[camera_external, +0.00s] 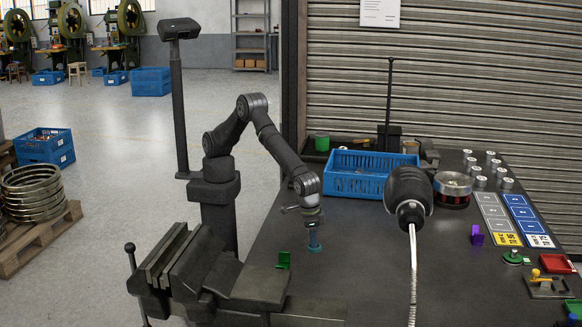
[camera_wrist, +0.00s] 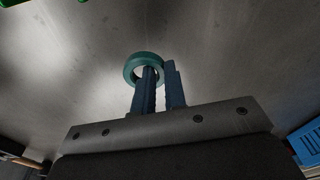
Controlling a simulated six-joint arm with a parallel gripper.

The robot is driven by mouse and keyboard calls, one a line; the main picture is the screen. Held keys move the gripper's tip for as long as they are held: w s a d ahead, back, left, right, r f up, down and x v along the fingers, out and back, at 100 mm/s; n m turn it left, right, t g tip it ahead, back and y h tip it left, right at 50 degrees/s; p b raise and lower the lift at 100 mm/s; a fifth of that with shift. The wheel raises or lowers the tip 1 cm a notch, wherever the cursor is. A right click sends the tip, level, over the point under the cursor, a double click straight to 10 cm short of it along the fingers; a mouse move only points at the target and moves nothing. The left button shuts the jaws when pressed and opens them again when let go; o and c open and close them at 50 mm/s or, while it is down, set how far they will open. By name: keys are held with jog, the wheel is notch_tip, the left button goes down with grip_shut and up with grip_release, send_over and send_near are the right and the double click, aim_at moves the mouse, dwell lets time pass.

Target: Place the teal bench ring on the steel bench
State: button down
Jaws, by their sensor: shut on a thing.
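The teal bench ring (camera_external: 315,249) is at my gripper's tips, over the steel bench (camera_external: 375,265). In the wrist view the ring (camera_wrist: 130,72) shows as a round band with an open middle. My gripper (camera_external: 314,240) points down and is shut on the ring's wall. In the wrist view one blue finger of my gripper (camera_wrist: 161,75) reaches into the ring's opening and the other is outside it. Part of the ring is hidden by the fingers. I cannot tell whether the ring touches the bench surface (camera_wrist: 230,60).
A green piece (camera_external: 284,260) stands left of my gripper, near a dark vise (camera_external: 190,268). A blue crate (camera_external: 368,184) stands behind. A black lamp (camera_external: 408,192) hangs at right. A purple piece (camera_external: 476,235) is further right. The bench between is clear.

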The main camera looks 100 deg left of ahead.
aim_at(314, 258)
jog(key=shift+w+f, duration=0.15)
jog(key=shift+w, duration=0.1)
jog(key=shift+f, duration=1.95)
jog(key=shift+a+f, duration=0.1)
jog(key=shift+f, duration=0.05)
jog(key=c, duration=1.5)
grip_release()
jog(key=r, duration=0.4)
jog(key=s+r, duration=0.1)
jog(key=r, duration=0.7)
jog(key=shift+s+d+r, duration=0.1)
jog(key=shift+s+d, duration=0.1)
jog(key=shift+s, duration=0.05)
